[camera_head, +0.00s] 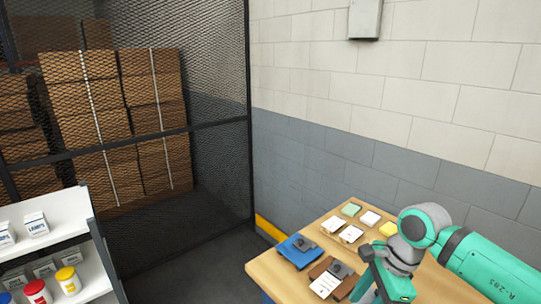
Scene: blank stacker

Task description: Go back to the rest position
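My gripper (385,288) shows at the lower right, at the end of my green and grey arm, over the front part of the wooden table. It points down toward the table. Its fingertips are hidden or too small to make out, so I cannot tell whether it is open or holds anything.
The wooden table (268,274) also bears several small white, green and yellow blocks (351,234) behind. A mesh cage (215,120) with stacked cartons stands behind left. A white shelf (62,211) with small boxes and jars is at the left. The floor between shelf and table is clear.

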